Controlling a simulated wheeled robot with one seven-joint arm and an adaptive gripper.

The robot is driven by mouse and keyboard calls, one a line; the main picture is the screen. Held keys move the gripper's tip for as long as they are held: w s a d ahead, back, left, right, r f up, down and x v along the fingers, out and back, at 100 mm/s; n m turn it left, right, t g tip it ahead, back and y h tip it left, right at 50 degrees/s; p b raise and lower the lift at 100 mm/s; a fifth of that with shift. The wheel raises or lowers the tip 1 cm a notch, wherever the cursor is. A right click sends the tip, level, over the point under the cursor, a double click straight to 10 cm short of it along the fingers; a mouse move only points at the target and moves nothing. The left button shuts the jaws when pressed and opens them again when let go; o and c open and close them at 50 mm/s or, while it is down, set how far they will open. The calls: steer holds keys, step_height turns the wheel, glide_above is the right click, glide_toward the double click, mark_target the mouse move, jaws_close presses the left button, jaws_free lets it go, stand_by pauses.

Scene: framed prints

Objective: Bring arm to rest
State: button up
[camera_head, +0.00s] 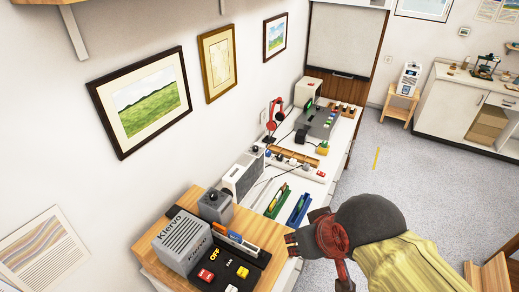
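My arm reaches in from the lower right of the head view, with a yellow sleeve and a dark grey rounded joint. My gripper (322,242) is at its end, dark with reddish parts. It hangs over the front edge of the bench (317,188), to the right of the wooden stand with the control box. I see nothing held in it, but the angle does not show clearly whether the fingers are apart.
A Klervo box (183,240) and a black switch panel (232,268) stand close left of my gripper. Green and blue trays (299,207) lie just behind it. Framed prints (140,101) hang on the left wall. Grey floor (400,170) is open to the right; a wooden stool (488,274) is lower right.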

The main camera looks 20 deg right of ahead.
step_height(320, 180, down, 12)
steer(key=b, duration=1.1)
steer(key=shift+f+b, duration=0.15)
steer(key=shift+b, duration=0.25)
steer(key=shift+c, duration=0.3)
stand_by(0.4)
